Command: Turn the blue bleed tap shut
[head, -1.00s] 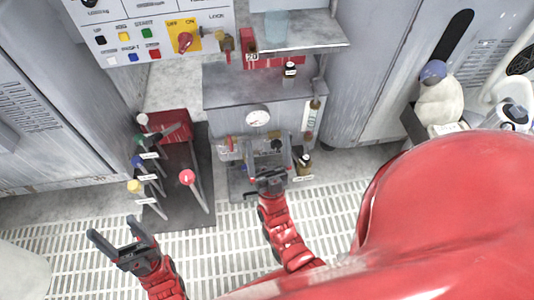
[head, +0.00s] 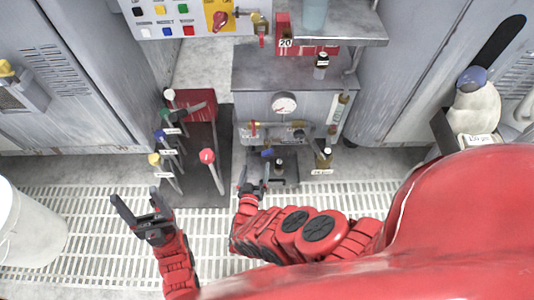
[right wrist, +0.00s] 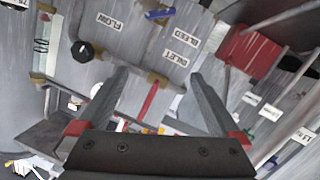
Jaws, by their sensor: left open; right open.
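The blue bleed tap (head: 267,153) sits low on the front of the grey cabinet in the head view. In the right wrist view its blue handle (right wrist: 160,13) shows near the top edge, close to a BLEED label (right wrist: 187,40). My right gripper (head: 254,181) is open, just below and left of the tap in the head view. In the right wrist view its two fingers (right wrist: 160,77) are apart, with the blue handle beyond their tips and no contact visible. My left gripper (head: 137,202) is open and empty over the floor grating at the left.
A red handle (right wrist: 148,100) shows between my right fingers in the wrist view, near the INLET label. A black knob (right wrist: 84,50) is left of it. A gauge (head: 284,104) is above the taps.

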